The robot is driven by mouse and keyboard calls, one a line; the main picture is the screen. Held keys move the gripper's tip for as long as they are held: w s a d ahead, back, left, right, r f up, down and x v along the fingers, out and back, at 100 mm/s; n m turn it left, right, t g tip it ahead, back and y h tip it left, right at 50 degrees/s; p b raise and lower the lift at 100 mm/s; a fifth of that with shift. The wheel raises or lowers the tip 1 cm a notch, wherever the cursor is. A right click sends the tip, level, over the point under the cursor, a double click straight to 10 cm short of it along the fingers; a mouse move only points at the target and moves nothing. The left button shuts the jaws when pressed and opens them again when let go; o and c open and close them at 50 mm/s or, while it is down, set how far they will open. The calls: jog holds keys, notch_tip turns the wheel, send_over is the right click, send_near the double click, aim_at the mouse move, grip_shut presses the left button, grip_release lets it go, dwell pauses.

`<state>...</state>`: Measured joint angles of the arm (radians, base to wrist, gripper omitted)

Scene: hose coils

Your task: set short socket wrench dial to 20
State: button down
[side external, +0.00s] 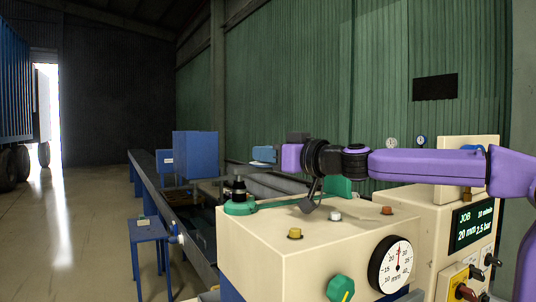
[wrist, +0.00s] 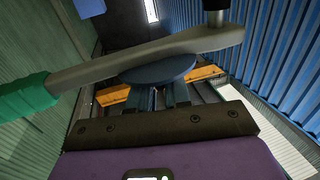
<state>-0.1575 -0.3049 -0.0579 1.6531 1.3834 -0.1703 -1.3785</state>
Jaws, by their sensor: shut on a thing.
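In the wrist view my gripper (wrist: 161,84) has both blue-grey fingers against a dark blue oval piece (wrist: 157,69). Its grip face is partly hidden. A grey wrench bar (wrist: 140,58) with a green handle (wrist: 24,98) lies right across it. Its far end has a dark round socket part (wrist: 215,12). In the side view a round white dial (side external: 398,265) marked in mm is on the front of a cream box (side external: 290,240). Its red mark is near the top. A green knob (side external: 341,288) with a yellow pointer is below left of it.
A display (side external: 472,226) reads JOB, 20 mm, 2.5 bar, 10 min. Yellow, white and red buttons (side external: 335,216) top the cream box. A black post with a green base (side external: 240,208) stands at its left corner. A blue stool (side external: 150,230) stands left of it.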

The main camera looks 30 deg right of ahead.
jog(key=shift+n+g+y, duration=0.3)
jog(key=shift+n+y, duration=0.2)
jog(key=shift+y, duration=0.3)
jog(key=c, duration=1.1)
grip_release()
jog(key=shift+c, duration=0.2)
jog(key=v, duration=1.7)
jog(key=shift+s, duration=0.3)
jog(key=shift+f, duration=0.1)
